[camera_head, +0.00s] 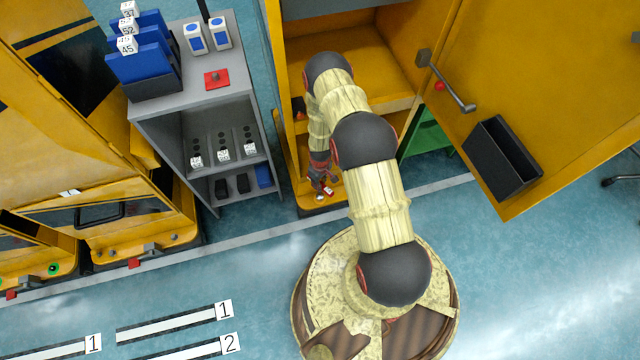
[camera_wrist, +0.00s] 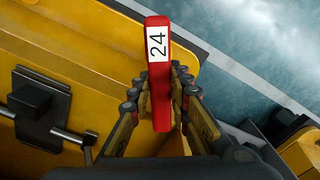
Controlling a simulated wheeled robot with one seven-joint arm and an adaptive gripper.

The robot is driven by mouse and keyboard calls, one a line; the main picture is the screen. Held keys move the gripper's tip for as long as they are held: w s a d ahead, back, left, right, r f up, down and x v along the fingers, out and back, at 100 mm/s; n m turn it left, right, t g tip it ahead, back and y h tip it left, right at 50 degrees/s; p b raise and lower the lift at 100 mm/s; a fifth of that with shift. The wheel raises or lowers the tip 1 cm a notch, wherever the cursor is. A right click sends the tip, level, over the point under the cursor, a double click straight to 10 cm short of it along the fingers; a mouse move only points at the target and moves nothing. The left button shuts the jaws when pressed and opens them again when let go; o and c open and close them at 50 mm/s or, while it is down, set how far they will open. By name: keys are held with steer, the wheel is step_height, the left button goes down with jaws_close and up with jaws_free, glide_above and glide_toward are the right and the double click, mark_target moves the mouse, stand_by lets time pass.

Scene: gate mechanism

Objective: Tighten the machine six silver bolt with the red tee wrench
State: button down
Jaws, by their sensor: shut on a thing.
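My gripper (camera_wrist: 160,98) is shut on a red bar with a white label reading 24 (camera_wrist: 158,60), which looks like the red tee wrench. Only the bar shows in the wrist view; any shaft under it is hidden. In the head view my gripper (camera_head: 324,182) is low at the front of the open yellow machine (camera_head: 365,45), with a bit of red and white at its fingers. A small pale round spot (camera_head: 319,197) lies beside it on the yellow base; I cannot tell if this is the silver bolt. Contact between wrench and bolt cannot be seen.
The open yellow door (camera_head: 530,90) with a black bin (camera_head: 502,157) and a lever handle (camera_head: 455,95) stands to the right. A grey shelf unit (camera_head: 185,112) stands to the left. In the wrist view a black block with a silver rod (camera_wrist: 38,103) is at left.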

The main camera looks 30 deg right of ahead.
stand_by(0.8)
steer(key=c, duration=2.2)
jaws_free()
steer(key=shift+f, duration=0.1)
steer(key=shift+c, duration=0.2)
jaws_close()
